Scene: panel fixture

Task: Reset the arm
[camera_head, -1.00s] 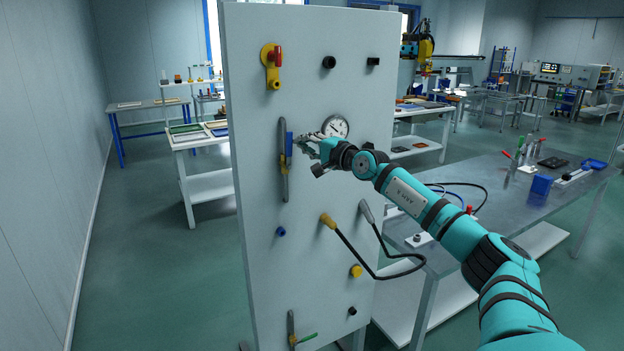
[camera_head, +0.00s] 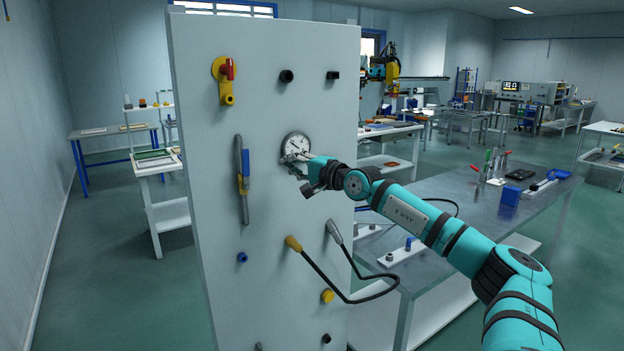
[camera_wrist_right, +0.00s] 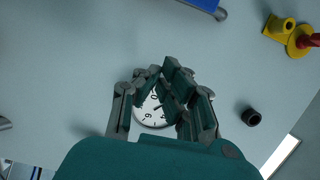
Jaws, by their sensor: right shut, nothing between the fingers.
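My right arm reaches in from the right. Its teal and grey gripper (camera_head: 291,158) is shut and empty, just in front of the lower part of the round gauge (camera_head: 297,144) on the white panel (camera_head: 205,290). In the right wrist view the closed fingers (camera_wrist_right: 166,78) partly cover the gauge dial (camera_wrist_right: 153,113); I cannot tell whether they touch it. The lever valve with a blue handle (camera_head: 246,163) is left of the gripper, apart from it, with its handle upright. My left gripper is in neither view.
The panel also carries a red and yellow switch (camera_head: 226,78), black knobs (camera_head: 286,76), a blue knob (camera_head: 242,258), a yellow knob (camera_head: 327,297) and a looping black cable (camera_head: 345,295). A metal workbench (camera_head: 455,215) stands right of the panel. Open floor lies at left.

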